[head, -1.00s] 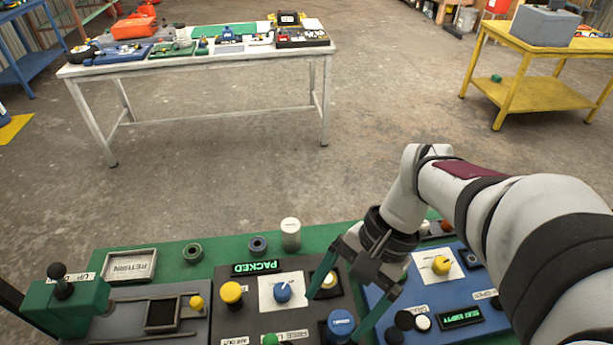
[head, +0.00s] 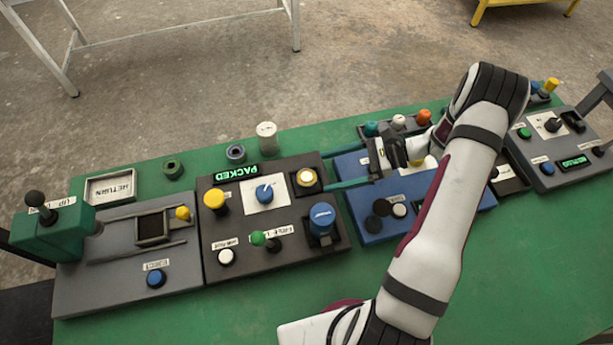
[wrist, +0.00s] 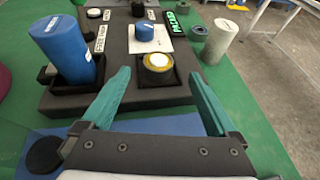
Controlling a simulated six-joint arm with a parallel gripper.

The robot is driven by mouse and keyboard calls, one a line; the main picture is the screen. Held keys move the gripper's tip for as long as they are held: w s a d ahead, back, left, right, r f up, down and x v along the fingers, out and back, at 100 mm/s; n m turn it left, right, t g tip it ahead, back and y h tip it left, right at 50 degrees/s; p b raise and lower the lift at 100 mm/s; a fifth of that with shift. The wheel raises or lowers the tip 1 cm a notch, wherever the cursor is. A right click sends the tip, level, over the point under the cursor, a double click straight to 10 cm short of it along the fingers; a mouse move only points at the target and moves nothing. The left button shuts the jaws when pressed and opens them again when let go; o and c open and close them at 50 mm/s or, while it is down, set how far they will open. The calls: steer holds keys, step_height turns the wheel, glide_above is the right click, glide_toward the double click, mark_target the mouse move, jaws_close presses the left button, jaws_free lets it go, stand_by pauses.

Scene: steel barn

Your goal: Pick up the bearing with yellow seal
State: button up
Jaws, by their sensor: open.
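The bearing with yellow seal (head: 307,179) appears to be the short round piece with a yellow ring and pale centre. It sits in a dark square holder at the right back of the dark panel. It also shows in the wrist view (wrist: 157,61), just beyond and between the fingertips. My gripper (head: 327,171) is open and lies nearly level, its two green fingers pointing left toward the bearing. In the wrist view my gripper (wrist: 160,74) is empty, with a finger on each side of the bearing's line. Whether the fingers touch the holder I cannot tell.
A tall blue cylinder (head: 322,218) stands in a holder in front of the bearing. A blue knob (head: 264,194) is left of it. A pale cylinder (head: 267,135), a blue-grey ring (head: 236,153) and a green ring (head: 173,168) stand behind. The blue panel (head: 372,227) lies under my arm.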

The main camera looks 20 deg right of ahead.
mark_target(308, 177)
steer(key=x, duration=0.5)
steer(key=shift+s+a, duration=0.1)
steer(key=shift+r, duration=0.1)
jaws_close()
